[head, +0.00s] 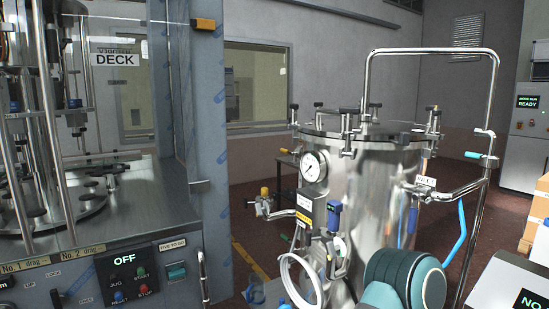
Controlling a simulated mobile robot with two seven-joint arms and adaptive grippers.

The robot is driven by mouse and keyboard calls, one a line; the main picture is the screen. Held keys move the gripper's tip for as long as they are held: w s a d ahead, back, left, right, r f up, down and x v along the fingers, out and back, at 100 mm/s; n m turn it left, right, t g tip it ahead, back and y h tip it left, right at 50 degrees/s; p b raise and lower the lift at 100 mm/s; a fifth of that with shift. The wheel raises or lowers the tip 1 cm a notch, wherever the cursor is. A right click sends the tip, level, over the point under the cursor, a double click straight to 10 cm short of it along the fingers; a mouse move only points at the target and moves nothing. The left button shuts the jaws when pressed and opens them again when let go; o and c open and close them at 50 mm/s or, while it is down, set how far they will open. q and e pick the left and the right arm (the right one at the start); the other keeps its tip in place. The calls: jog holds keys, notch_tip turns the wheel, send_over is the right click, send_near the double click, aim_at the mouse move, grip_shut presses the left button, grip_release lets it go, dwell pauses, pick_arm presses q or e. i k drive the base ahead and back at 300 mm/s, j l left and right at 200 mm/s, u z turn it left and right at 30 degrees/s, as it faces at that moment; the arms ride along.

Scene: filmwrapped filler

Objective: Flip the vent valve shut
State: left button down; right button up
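A steel pressure tank (372,190) stands in the middle of the head view, with a clamped lid and a round gauge (313,167). Several valves are on it, and I cannot tell which is the vent valve. A side valve with a yellow knob (265,191) sticks out on the left. A valve with a blue body (334,216) sits on the front. A teal lever (481,156) is on the right, by a label reading INLET. My arm link, teal and dark, covers the tank's lower front. Neither gripper shows.
A steel machine cabinet (140,230) with a panel reading OFF fills the left. A tall tubular handle (494,95) rises behind the tank, and a blue hose (459,233) hangs right. Cardboard boxes (537,215) and a display unit (510,285) stand at the right edge.

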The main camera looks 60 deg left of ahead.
aim_at(284, 151)
jog(key=k+j, duration=0.1)
jog(key=j, duration=0.35)
jog(key=k+j, duration=0.1)
jog(key=j, duration=0.35)
jog(key=k+j, duration=0.1)
jog(key=j, duration=0.35)
jog(key=k+j, duration=0.1)
jog(key=j, duration=0.35)
jog(key=k+j, duration=0.1)
jog(key=j, duration=0.8)
jog(key=k+j, duration=0.15)
jog(key=j, duration=0.3)
